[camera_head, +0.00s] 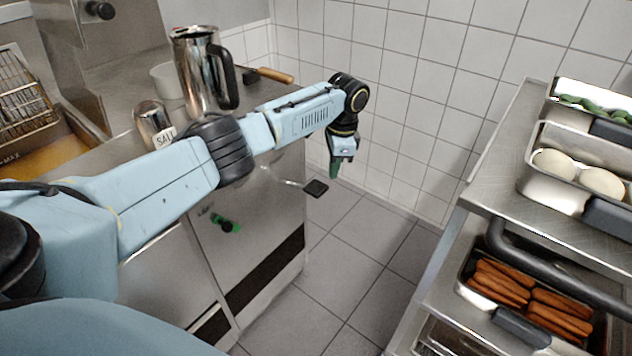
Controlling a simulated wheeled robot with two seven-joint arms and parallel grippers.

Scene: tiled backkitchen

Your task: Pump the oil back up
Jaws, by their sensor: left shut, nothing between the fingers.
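A fryer with a wire basket (22,95) and yellow-brown oil (62,150) shows at the left edge. Its steel cabinet front (262,225) carries a small green-and-black control (226,224). A metal rod with a flat black handle (315,188) sticks out from the cabinet's right side. My left gripper (335,170) is shut and empty, with green tips pointing down. In the picture it hangs just above and right of the black handle, with a visible gap. My left arm hides part of the counter and cabinet. My right gripper is out of view.
A steel jug (203,70), a white cup (166,80), a salt shaker (152,122) and a wooden-handled tool (272,75) stand or lie on the counter. A steel rack (490,190) with food trays stands at right. Tiled floor (345,265) lies free between.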

